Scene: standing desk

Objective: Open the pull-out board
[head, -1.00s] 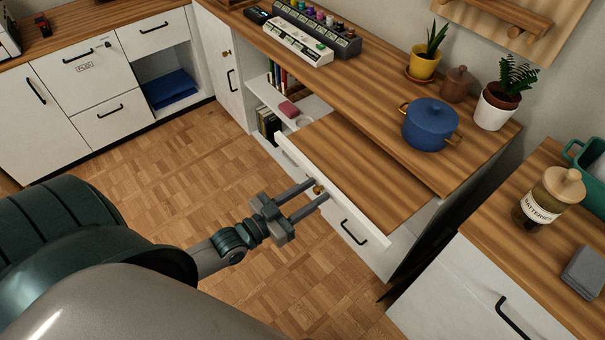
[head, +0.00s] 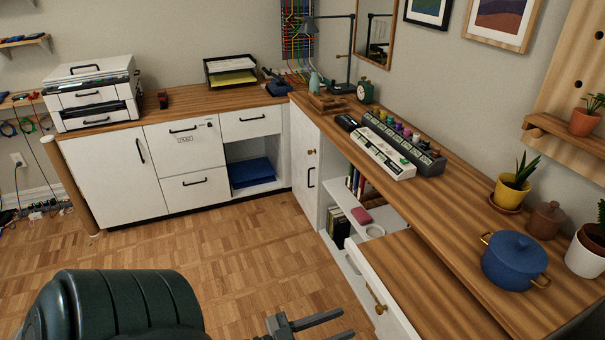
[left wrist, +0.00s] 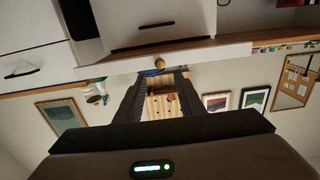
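The pull-out board (head: 440,290) is a wood-topped slab with a white front edge, sticking out from under the desk top. A brass knob (head: 376,298) is on its front. My left gripper (head: 346,322) is at the bottom edge of the head view, its two fingers apart and empty, a short gap from the knob. The left wrist view, which is upside down, shows the white board front with the knob (left wrist: 159,62) just beyond the open fingertips (left wrist: 160,76). My right gripper is not in view.
A blue pot (head: 514,262) stands on the desk top (head: 455,185) above the board. White cabinets (head: 115,175) with a printer (head: 92,95) line the back left. An open shelf (head: 345,200) with books is beyond the board. The parquet floor (head: 220,245) is clear.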

